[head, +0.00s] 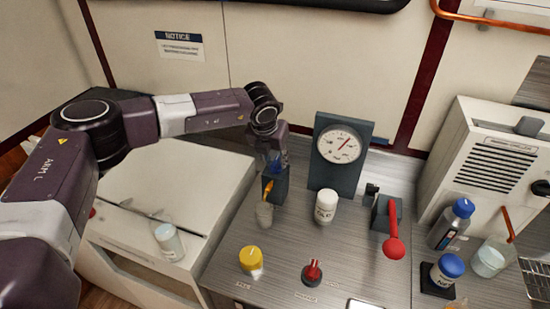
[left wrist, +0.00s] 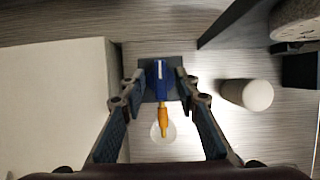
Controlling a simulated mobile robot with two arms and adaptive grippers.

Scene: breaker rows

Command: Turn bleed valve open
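The bleed valve appears to be the dark block (head: 281,186) with an orange spout, standing left of the gauge. In the left wrist view its blue handle (left wrist: 160,74) has a white line pointing along the spout (left wrist: 163,116). A clear glass vessel (head: 264,214) stands under the spout. My left gripper (left wrist: 161,88) is open, its fingers on either side of the blue handle with a narrow gap showing. In the head view the gripper (head: 273,160) hides most of the handle. My right gripper is not in view.
A gauge (head: 339,144) on a dark panel stands right of the valve. A white-capped jar (head: 326,206) is near its base. A red-handled lever (head: 394,246), yellow knob (head: 251,259) and red knob (head: 312,272) are on the bench. Blue-capped bottles (head: 452,224) stand at right.

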